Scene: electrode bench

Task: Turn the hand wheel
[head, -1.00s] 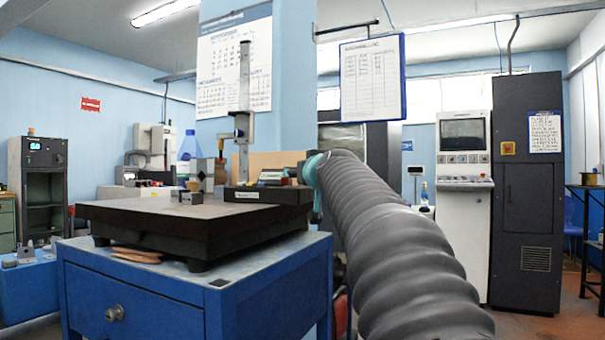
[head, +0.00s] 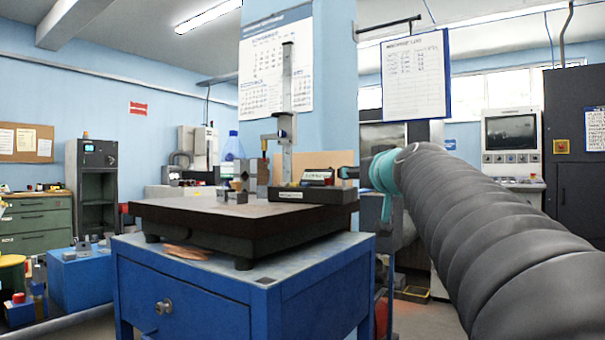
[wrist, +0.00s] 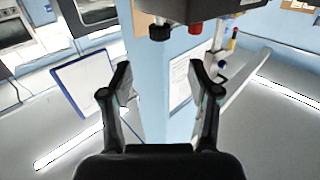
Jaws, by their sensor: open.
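I cannot make out a hand wheel for certain in either view. In the wrist view my gripper (wrist: 160,68) is open, with its two dark fingers apart and nothing between them. A dark box (wrist: 228,10) with a black knob (wrist: 159,32) and a red knob (wrist: 195,28) shows beyond the fingertips at the top of that view. In the head view my arm reaches in from the right, and its teal wrist part is just right of the bench instruments. My gripper's fingers are mostly hidden or too small there.
A dark surface plate (head: 165,212) rests on a blue cabinet (head: 215,300). It carries a height gauge (head: 287,110), a black box (head: 320,195) and small blocks. A clipboard (head: 415,75) hangs behind my arm. Open floor (head: 425,318) shows right of the cabinet.

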